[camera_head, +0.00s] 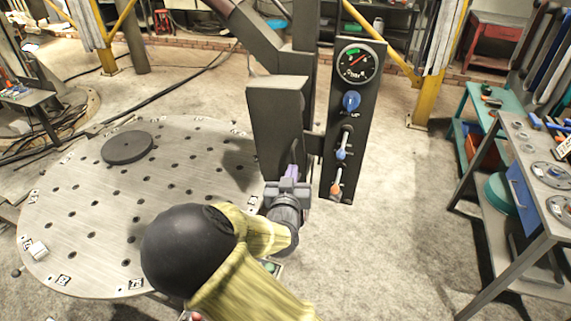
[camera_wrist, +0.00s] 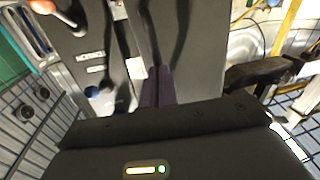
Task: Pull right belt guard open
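A dark grey upright panel (camera_head: 275,112), which looks like the belt guard, stands left of the control board on the column. It also fills the upper middle of the wrist view (camera_wrist: 195,45). My gripper (camera_head: 291,172) is at the lower right edge of this panel, its purple fingers pointing up at it. In the wrist view my gripper's fingers (camera_wrist: 158,86) are close together, at the panel's left edge beside the gap to the control board.
The control board (camera_head: 352,120), with a gauge, a blue knob and levers, stands close to the right of my gripper. A round perforated table (camera_head: 90,215) with a dark disc (camera_head: 128,147) lies to the left. A workbench (camera_head: 535,205) stands at the right. The floor between is clear.

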